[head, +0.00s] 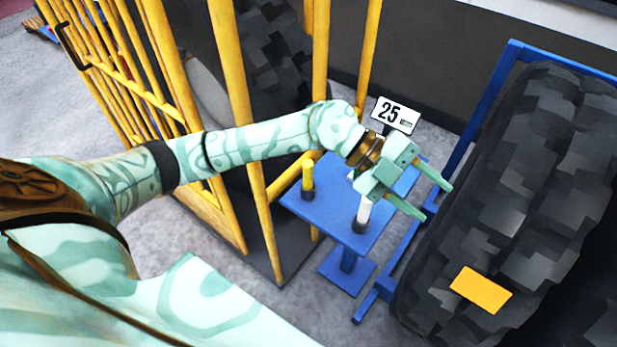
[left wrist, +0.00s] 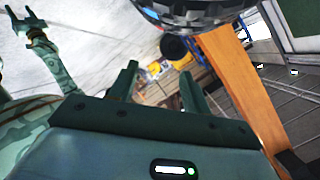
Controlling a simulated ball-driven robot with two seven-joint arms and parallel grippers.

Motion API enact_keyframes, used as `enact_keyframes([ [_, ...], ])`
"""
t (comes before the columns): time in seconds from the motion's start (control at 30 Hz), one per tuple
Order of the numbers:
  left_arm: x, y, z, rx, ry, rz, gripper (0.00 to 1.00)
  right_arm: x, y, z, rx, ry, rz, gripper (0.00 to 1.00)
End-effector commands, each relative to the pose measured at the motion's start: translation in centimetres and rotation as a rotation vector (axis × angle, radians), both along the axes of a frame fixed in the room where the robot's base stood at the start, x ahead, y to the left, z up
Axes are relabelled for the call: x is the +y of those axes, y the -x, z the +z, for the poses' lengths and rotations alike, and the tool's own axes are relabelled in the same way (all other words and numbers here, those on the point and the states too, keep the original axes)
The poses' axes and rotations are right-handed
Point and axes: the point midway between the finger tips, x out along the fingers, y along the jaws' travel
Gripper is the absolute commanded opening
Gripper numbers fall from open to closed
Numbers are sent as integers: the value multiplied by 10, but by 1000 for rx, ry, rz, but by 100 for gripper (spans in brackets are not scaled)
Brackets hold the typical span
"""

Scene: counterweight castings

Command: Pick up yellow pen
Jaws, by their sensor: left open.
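A short yellow upright cylinder, which looks like the yellow pen (head: 308,174), stands in a dark holder (head: 308,194) on the blue stand's top (head: 328,213) in the head view. My left gripper (head: 435,202) is open and empty, above and right of the stand's right part. Its fingers point right, away from the yellow pen, toward the big tyre. In the left wrist view the open fingers (left wrist: 158,78) have nothing between them, and I cannot make out the pen there. My right gripper (left wrist: 20,22) shows at the upper left of that view, with its fingers apart.
A white cylinder (head: 363,211) stands on the blue stand below my left gripper. Yellow bars (head: 243,110) rise left of the stand. A big tyre (head: 500,210) with an orange plate (head: 481,290) stands right in a blue frame (head: 490,108). A "25" sign (head: 395,114) is behind.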

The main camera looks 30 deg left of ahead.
Motion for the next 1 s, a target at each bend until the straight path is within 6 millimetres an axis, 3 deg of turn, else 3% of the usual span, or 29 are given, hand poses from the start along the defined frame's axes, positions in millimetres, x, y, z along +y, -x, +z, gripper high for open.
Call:
enact_keyframes([
  [0.1,76,-16,-27,158,-467,47,48,0,0,1,0,0,0,49],
  [0.2,149,-31,-28,306,-782,236,48,0,0,1,0,0,0,49],
  [0.3,207,-39,-15,426,-975,452,48,0,0,2,0,0,0,49],
  [0.4,240,-40,-3,500,-1067,606,48,0,0,2,0,0,0,49],
  [0.57,254,-39,-12,541,-1106,681,48,0,0,0,0,0,0,49],
  [0.8,253,-40,-72,540,-1104,675,48,0,1,-7,3,0,0,49],
  [1.0,253,-40,-104,537,-1102,676,48,0,2,-11,4,0,0,49],
])
